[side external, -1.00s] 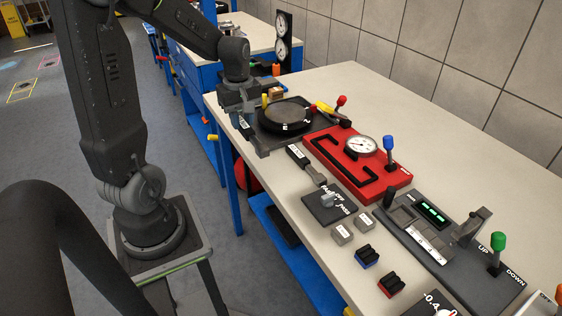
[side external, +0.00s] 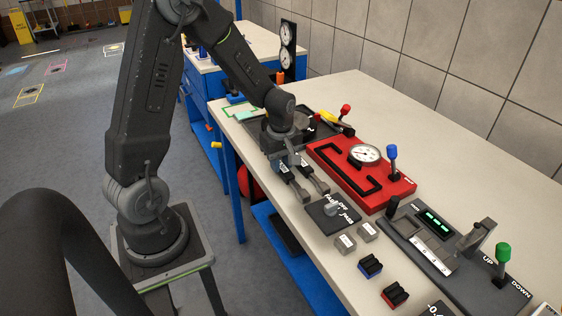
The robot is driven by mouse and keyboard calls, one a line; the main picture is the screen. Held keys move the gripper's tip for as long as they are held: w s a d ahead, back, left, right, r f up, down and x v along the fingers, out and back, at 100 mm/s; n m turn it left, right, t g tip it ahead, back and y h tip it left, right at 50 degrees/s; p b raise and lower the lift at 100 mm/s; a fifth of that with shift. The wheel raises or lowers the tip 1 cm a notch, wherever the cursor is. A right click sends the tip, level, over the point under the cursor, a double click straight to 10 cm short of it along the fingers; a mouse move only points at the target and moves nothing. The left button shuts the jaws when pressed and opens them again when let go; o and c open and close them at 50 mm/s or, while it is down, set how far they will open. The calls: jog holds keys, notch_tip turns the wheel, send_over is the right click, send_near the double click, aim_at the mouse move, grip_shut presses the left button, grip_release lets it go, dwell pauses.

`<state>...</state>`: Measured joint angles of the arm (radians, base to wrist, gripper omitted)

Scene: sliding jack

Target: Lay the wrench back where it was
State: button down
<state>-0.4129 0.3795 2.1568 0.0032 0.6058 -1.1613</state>
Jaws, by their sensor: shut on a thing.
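My gripper (side external: 286,161) points down over the workbench, just left of the red panel. A dark, bar-shaped tool with a grey end (side external: 296,190) reaches out from under it toward the front; I take it to be the wrench, in my gripper's shut jaws. The jaws and the wrench's upper part are largely hidden by the wrist. Whether the wrench touches the bench cannot be told. A similar dark bar with a grey end (side external: 320,187) lies close to its right, by the red panel.
The red panel (side external: 340,179) carries a gauge (side external: 364,154) and a blue-knobbed lever (side external: 392,158). A dark switch plate (side external: 327,217) is close in front of the tools. Grey blocks (side external: 346,243) stand before it. A dark base plate (side external: 325,119) is behind my wrist.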

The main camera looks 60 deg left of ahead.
jog(key=shift+f, duration=0.1)
jog(key=c, duration=0.9)
grip_release()
notch_tip(320, 180, up, 11)
jog(key=shift+s+d+r+m+t, duration=0.95)
jog(key=shift+s+d+r+m, duration=0.65)
jog(key=shift+s+d+m, duration=1.1)
jog(key=shift+s+d+r+m+t, duration=0.9)
jog(key=shift+s+d+r+m, duration=1.05)
jog(key=shift+m, duration=1.35)
jog(key=shift+s+d+r+m+t, duration=0.95)
jog(key=shift+s+d+r+m, duration=0.3)
jog(key=shift+s+d+m, duration=1.25)
jog(key=shift+w+d+m, duration=0.1)
jog(key=shift+w+m, duration=0.2)
jog(key=shift+m, duration=0.2)
